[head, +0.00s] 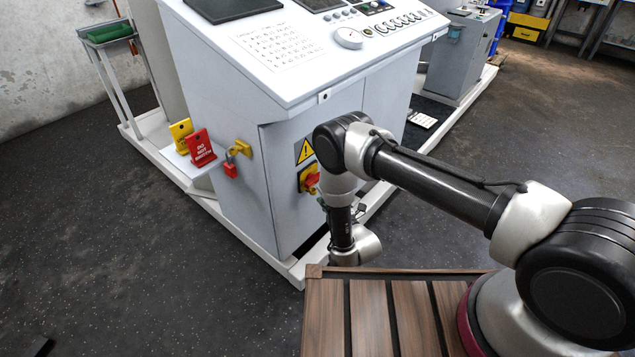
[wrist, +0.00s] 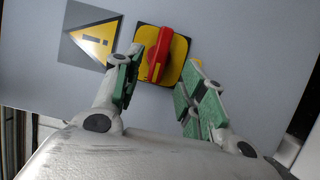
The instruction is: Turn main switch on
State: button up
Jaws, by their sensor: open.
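The main switch is a red rotary handle (wrist: 161,55) on a yellow square plate (wrist: 148,72), mounted on the grey cabinet front. My gripper (wrist: 163,85) is open, with one green-padded finger on each side of the red handle in the wrist view. The fingertips appear close to the plate; I cannot tell whether they touch it. The handle lies nearly upright in the wrist view, tilted slightly.
The control cabinet (head: 225,150) stands on a white base frame (head: 285,268). A red tag (head: 201,148), a yellow tag (head: 181,131) and a red padlock (head: 231,168) are on its left side. A slatted wooden platform (head: 365,315) is in front. Dark floor lies open at left.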

aim_at(316, 182)
jog(key=x, duration=0.7)
jog(key=shift+w+a, duration=0.1)
jog(key=c, duration=0.7)
